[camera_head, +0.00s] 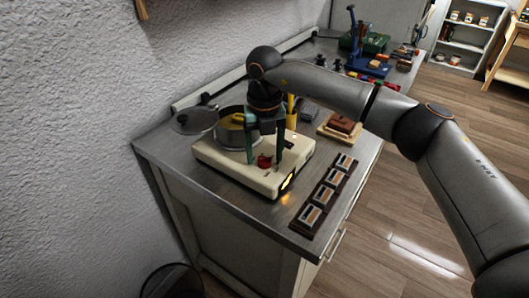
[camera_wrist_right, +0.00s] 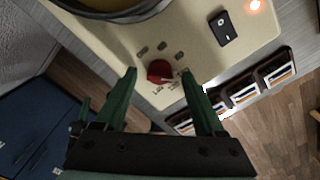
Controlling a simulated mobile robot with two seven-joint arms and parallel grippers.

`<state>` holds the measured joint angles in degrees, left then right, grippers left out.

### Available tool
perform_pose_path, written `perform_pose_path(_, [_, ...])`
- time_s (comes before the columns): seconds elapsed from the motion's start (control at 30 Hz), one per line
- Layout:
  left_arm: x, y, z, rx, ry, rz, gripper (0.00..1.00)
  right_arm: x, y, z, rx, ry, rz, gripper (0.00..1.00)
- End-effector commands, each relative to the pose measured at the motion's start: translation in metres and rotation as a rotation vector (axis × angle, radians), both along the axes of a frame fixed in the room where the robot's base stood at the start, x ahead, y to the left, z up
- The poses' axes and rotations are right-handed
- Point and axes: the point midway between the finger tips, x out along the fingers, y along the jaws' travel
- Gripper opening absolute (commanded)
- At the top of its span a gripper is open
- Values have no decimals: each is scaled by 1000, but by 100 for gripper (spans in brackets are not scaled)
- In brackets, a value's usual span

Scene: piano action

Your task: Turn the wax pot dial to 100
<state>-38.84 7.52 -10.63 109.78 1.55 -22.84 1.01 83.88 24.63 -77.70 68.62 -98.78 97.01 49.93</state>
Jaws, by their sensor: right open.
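The wax pot heater (camera_head: 230,163) is a cream box on the grey worktop, with a metal pot (camera_head: 229,134) on it. Its red dial (camera_head: 264,161) is on the front part of the top face. In the right wrist view the red dial (camera_wrist_right: 160,71) sits among several small scale labels, too small to read surely. My right gripper (camera_head: 264,163) is open, its green fingers pointing down on either side of the dial. In the right wrist view the gripper (camera_wrist_right: 160,75) shows a gap between each fingertip and the dial. My left gripper is not in view.
A black switch (camera_wrist_right: 224,28) and a lit orange lamp (camera_wrist_right: 255,5) are on the heater. A dark rack (camera_head: 325,193) lies along the worktop's front edge. A pot lid (camera_head: 195,121) lies at left. A brown block (camera_head: 342,124) and blue tool (camera_head: 353,30) stand farther back.

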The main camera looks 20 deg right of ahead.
Motion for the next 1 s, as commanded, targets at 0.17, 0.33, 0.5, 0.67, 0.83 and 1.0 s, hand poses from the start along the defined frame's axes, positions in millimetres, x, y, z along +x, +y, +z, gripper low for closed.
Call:
perform_pose_path(0.17, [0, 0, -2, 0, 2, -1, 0, 1, 1, 31, 0, -5, 0, 71])
perform_pose_path(0.33, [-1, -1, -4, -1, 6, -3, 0, 1, 0, 70, 1, -6, -1, 71])
perform_pose_path(0.5, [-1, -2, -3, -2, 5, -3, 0, 0, 1, 101, 1, -4, 0, 71])
perform_pose_path(0.67, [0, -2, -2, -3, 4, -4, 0, 0, 0, 117, 1, -2, 0, 71])
perform_pose_path(0.83, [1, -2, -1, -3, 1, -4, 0, 0, 0, 121, 1, -1, 0, 71])
perform_pose_path(1.0, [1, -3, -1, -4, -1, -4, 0, 0, 0, 121, 1, -1, 0, 71])
